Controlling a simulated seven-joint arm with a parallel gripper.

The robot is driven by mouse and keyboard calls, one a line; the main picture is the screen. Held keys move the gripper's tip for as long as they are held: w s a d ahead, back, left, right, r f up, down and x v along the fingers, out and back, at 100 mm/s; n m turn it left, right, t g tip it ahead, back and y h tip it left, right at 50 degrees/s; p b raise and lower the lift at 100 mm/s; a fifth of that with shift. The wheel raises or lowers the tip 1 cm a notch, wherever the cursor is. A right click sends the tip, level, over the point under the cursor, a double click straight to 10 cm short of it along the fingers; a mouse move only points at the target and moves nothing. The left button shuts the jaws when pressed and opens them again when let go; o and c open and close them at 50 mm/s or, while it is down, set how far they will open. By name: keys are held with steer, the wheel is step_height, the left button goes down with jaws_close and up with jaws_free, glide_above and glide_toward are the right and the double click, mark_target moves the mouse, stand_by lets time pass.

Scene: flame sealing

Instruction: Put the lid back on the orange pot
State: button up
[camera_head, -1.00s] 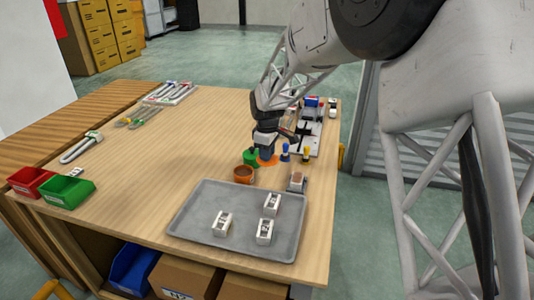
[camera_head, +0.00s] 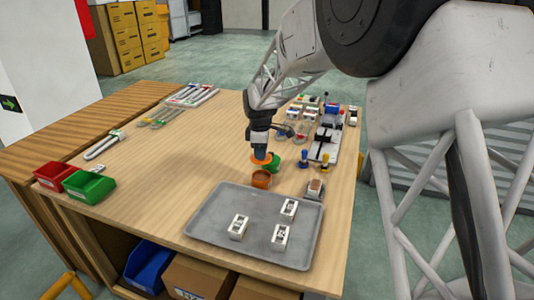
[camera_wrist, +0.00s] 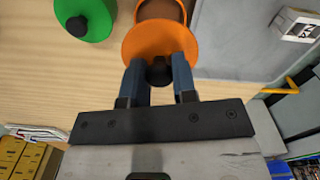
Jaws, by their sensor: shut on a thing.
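The orange pot (camera_head: 261,180) stands open on the wooden table, just behind the grey tray; its brown inside also shows at the top of the wrist view (camera_wrist: 163,10). My gripper (camera_head: 260,153) is shut on the dark knob of the orange lid (camera_head: 262,160). In the wrist view, the blue fingertips (camera_wrist: 160,72) grip the knob, and the lid (camera_wrist: 155,38) partly covers the view of the pot. In the head view the lid is held above the pot, slightly toward its far side. I cannot tell the exact gap between them.
A green pot or lid with a dark knob (camera_wrist: 84,17) is close beside the lid. The grey tray (camera_head: 215,222) holds three white blocks. Blue (camera_head: 304,160) and yellow (camera_head: 325,162) knobbed pieces stand right. Red and green bins (camera_head: 88,186) are at left; the table's middle left is clear.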

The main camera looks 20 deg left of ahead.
steer(key=shift+f, duration=0.1)
stand_by(0.3)
steer(key=shift+f, duration=3.1)
steer(key=shift+f, duration=0.2)
stand_by(0.4)
steer(key=o, duration=1.5)
steer(key=shift+c, duration=0.2)
steer(key=shift+r, duration=0.15)
steer(key=shift+r, duration=3.35)
